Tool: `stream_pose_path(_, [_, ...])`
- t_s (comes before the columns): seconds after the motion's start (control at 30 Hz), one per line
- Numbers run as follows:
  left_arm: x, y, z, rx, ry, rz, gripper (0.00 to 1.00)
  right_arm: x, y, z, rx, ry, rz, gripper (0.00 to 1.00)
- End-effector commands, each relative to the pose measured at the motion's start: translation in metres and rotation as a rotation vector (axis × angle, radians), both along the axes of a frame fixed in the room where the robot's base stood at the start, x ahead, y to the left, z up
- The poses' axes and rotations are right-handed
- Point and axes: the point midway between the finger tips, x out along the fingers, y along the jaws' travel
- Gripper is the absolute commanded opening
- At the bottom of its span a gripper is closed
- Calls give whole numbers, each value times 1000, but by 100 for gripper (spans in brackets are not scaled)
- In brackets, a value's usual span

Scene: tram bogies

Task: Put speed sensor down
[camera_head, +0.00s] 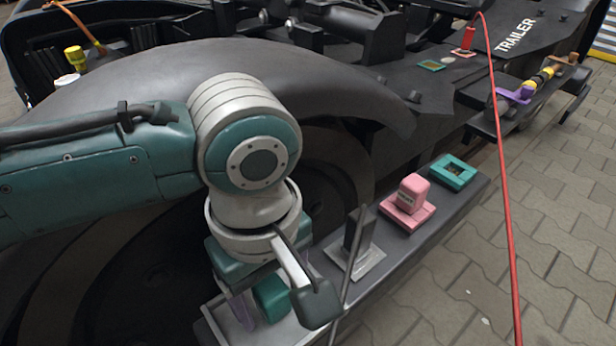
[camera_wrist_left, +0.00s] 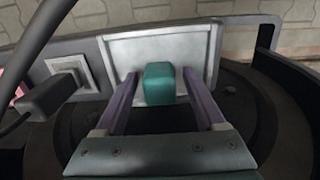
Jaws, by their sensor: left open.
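A teal block (camera_head: 271,298), apparently the speed sensor, stands on a pale metal tray (camera_head: 283,332) at the near end of the dark ledge. In the left wrist view the block (camera_wrist_left: 159,84) sits on the tray's bare plate (camera_wrist_left: 120,52). My left gripper (camera_wrist_left: 160,88) is open, with its purple fingers on either side of the block and a visible gap on each side. In the head view the gripper (camera_head: 252,304) is low over the tray, and my wrist hides part of the block and tray. My right gripper is not in view.
Along the ledge stand a dark block with a cable (camera_head: 357,238) on a light plate, a pink block (camera_head: 412,193) on a pink base, and an empty-looking teal holder (camera_head: 453,172). A red cable (camera_head: 507,200) hangs at right. A large dark wheel cover (camera_head: 290,85) rises behind.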

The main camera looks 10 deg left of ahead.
Motion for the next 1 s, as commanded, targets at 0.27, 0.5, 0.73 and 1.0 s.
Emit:
stream_pose_path(0.27, [0, 0, 10, 1, -1, 1, 72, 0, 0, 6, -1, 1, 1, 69])
stream_pose_path(0.5, [0, 0, 64, -2, -1, 0, 72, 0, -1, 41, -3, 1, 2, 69])
stream_pose_path(0.73, [0, 0, 108, -1, -1, 1, 72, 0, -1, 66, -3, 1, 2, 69])
stream_pose_path(1.0, [0, 0, 124, 0, 1, 1, 72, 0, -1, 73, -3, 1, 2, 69])
